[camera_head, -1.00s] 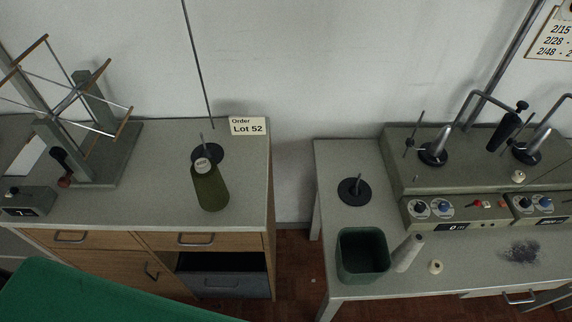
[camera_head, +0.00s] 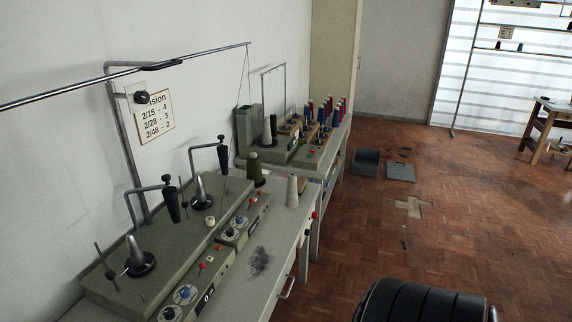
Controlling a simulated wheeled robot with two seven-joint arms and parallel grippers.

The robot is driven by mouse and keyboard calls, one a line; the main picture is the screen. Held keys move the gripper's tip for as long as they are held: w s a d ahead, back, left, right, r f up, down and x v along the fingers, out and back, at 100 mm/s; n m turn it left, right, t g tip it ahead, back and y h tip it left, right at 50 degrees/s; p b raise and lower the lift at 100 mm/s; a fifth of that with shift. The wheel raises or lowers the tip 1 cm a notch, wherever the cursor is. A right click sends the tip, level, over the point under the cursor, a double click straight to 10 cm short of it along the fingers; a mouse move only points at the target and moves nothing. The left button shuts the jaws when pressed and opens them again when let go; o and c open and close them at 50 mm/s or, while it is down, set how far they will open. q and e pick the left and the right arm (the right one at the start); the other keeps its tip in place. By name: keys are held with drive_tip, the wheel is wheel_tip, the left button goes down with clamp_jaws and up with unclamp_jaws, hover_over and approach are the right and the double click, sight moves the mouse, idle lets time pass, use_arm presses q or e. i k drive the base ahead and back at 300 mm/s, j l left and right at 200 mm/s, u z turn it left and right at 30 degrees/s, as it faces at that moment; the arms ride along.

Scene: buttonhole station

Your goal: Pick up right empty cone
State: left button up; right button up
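A pale, bare cone (camera_head: 292,190) stands upright near the right end of the winding bench (camera_head: 262,290), close to its front edge. Neither of my grippers shows in the head view, so nothing is seen near the pale cone.
A second bench with several red and blue cones (camera_head: 328,112) stands beyond. A black rounded object (camera_head: 420,302), perhaps a chair back, is at the bottom.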

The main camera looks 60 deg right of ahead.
sight(291, 201)
drive_tip(key=z, duration=1.85)
